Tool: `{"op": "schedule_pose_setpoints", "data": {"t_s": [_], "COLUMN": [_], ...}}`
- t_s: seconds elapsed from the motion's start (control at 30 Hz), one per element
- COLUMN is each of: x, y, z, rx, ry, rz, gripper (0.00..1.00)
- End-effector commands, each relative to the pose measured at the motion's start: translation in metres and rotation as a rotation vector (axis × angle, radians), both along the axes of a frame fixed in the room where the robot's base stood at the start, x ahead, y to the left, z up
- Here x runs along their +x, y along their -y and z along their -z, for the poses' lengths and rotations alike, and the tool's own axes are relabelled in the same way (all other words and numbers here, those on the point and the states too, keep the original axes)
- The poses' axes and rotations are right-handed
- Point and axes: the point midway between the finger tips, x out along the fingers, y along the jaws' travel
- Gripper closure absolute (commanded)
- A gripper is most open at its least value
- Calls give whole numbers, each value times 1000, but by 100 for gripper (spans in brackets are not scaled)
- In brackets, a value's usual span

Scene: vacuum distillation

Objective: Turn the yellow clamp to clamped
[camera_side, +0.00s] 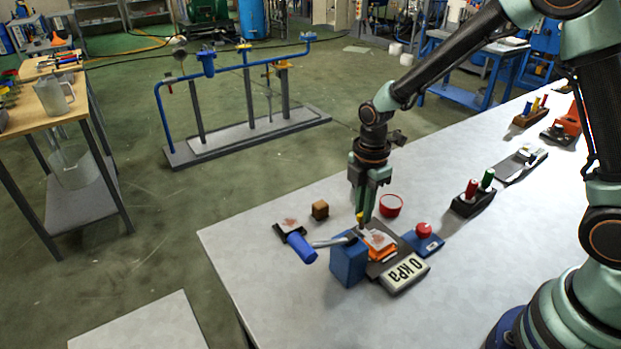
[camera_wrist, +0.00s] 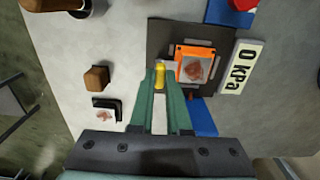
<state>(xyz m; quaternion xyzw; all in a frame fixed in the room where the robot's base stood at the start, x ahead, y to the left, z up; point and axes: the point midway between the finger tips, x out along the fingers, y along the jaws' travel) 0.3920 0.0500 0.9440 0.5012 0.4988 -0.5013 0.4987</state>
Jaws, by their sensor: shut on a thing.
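The yellow clamp (camera_wrist: 160,74) is a small yellow piece at the left edge of the orange frame (camera_wrist: 180,52) in the wrist view. It shows small in the side view (camera_side: 360,219), at the tip of my gripper (camera_side: 364,212). My gripper (camera_wrist: 159,80) points down with its green fingers shut on the yellow clamp. The fingers hide part of it, and I cannot tell its turn angle. The orange frame sits on a dark plate (camera_wrist: 160,38) beside a display (camera_wrist: 239,67) reading 0 kPa.
A blue block (camera_side: 348,263) with a metal rod and blue handle (camera_side: 301,248) stands in front. The table's left front is clear.

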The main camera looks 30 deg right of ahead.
Motion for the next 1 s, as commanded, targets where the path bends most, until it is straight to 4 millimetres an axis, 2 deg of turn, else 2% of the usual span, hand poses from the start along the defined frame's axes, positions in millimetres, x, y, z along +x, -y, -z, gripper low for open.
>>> {"op": "schedule_pose_setpoints", "data": {"t_s": [0.5, 0.53, 0.6, 1.0], "x": [0, 0, 0, 1], "y": [0, 0, 0, 0], "z": [-1, -1, -1, -5], "rx": [0, 0, 0, 0], "ry": [0, 0, 0, 2], "rz": [-22, -22, -22, -20], "gripper": [100, 81, 55, 55]}}
